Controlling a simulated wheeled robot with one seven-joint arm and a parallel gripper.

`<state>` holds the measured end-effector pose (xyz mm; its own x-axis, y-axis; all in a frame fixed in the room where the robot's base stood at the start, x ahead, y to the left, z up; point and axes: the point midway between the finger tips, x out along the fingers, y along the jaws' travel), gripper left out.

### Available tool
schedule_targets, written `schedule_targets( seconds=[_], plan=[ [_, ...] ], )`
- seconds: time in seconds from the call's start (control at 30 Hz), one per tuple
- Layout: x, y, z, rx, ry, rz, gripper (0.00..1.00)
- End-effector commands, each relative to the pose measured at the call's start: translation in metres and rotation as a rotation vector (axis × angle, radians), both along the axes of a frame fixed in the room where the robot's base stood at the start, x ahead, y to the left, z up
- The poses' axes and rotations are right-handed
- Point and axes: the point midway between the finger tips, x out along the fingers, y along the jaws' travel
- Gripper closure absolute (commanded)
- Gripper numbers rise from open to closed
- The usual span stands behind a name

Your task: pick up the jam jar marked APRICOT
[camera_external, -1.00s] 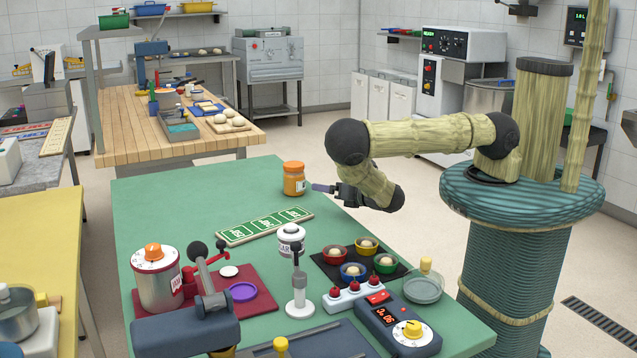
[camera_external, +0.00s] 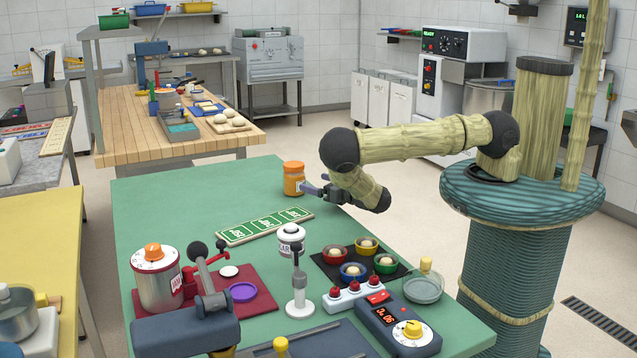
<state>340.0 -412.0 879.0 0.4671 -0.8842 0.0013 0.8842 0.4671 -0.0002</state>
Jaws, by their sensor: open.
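A jam jar (camera_external: 293,179) with an orange lid and a pale label stands upright near the back right of the green table (camera_external: 180,205). The writing on its label is too small to read. My gripper (camera_external: 309,185) is open and level with the jar, just to its right, with its fingers pointing left at it. The fingertips are very close to the jar's right side. I cannot tell whether they touch it or reach around it.
A green card strip (camera_external: 264,227) lies in front of the jar. A dark mat with several small bowls (camera_external: 337,250) lies nearer the front right. A white-topped stand (camera_external: 291,240) rises mid-table. The table's back left is clear.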

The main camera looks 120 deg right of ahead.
Motion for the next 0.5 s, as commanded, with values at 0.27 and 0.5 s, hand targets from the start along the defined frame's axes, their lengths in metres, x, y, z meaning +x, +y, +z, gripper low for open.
schedule_targets(
  seconds=[0.27, 0.5],
  plan=[
    [0.021, -0.041, 0.002, 0.001, -0.004, -0.001, 0.1],
    [0.03, -0.057, 0.0, 0.001, 0.0, 0.0, 0.1]
  ],
)
